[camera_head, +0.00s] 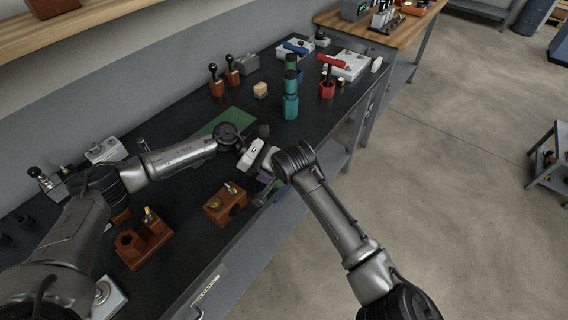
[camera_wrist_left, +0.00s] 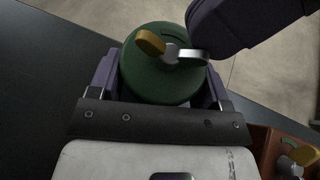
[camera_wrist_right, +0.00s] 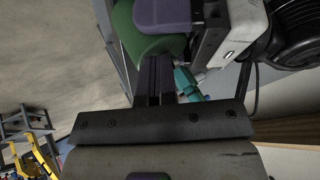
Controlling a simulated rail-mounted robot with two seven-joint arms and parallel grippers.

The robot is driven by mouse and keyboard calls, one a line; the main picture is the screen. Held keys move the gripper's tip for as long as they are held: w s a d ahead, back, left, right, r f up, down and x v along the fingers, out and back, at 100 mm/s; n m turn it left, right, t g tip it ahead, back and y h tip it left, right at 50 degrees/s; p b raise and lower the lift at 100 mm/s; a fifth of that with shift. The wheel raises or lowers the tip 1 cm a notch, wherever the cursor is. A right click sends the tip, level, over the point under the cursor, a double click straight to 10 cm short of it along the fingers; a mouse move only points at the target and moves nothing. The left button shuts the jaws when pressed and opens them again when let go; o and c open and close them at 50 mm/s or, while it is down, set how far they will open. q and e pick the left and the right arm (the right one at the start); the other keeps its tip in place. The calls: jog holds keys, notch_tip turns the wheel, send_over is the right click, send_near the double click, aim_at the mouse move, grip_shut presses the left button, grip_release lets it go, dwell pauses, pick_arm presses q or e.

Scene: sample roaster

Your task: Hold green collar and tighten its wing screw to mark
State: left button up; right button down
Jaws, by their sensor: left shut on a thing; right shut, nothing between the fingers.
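The green collar (camera_wrist_left: 160,85) sits between the purple fingers of my left gripper (camera_wrist_left: 162,72), which is shut on it. On its top face is a wing screw (camera_wrist_left: 172,52) with one yellow wing and one silver wing. A short dark line shows beside the screw. My right gripper (camera_wrist_right: 154,70) is shut and empty. Its purple fingers come in from the upper right in the left wrist view, with the tip close to the silver wing; I cannot tell whether they touch. The collar also shows in the right wrist view (camera_wrist_right: 125,25), partly behind a left finger. In the head view the grippers hide it.
Brown blocks with yellow-winged screws stand on the dark bench (camera_head: 180,255): one block (camera_head: 225,205) near the grippers, another (camera_head: 146,242) further left. A green mat (camera_head: 232,118) lies behind. A teal cylinder (camera_head: 290,105) and red holder (camera_head: 327,89) stand further back.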

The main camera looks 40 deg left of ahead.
jog(key=shift+s+a, duration=0.35)
pick_arm(q)
jog(key=shift+d, duration=0.15)
pick_arm(e)
jog(key=shift+s+a+r, duration=0.1)
jog(key=shift+s+a, duration=0.15)
jog(key=shift+a, duration=0.25)
jog(key=shift+w, duration=0.15)
dwell(0.4)
pick_arm(q)
jog(key=shift+s, duration=0.1)
pick_arm(e)
jog(key=shift+w+d, duration=0.3)
jog(key=shift+w, duration=0.45)
pick_arm(q)
jog(key=shift+o, duration=0.3)
pick_arm(e)
jog(key=shift+w+d, duration=0.25)
pick_arm(q)
jog(key=shift+c, duration=0.3)
pick_arm(e)
jog(key=s+a+v, duration=0.1)
jog(key=v, duration=0.6)
jog(key=shift+s+d+r, duration=0.2)
jog(key=shift+d+r, duration=0.05)
jog(key=shift+r, duration=0.15)
pick_arm(q)
jog(key=o, duration=1.1)
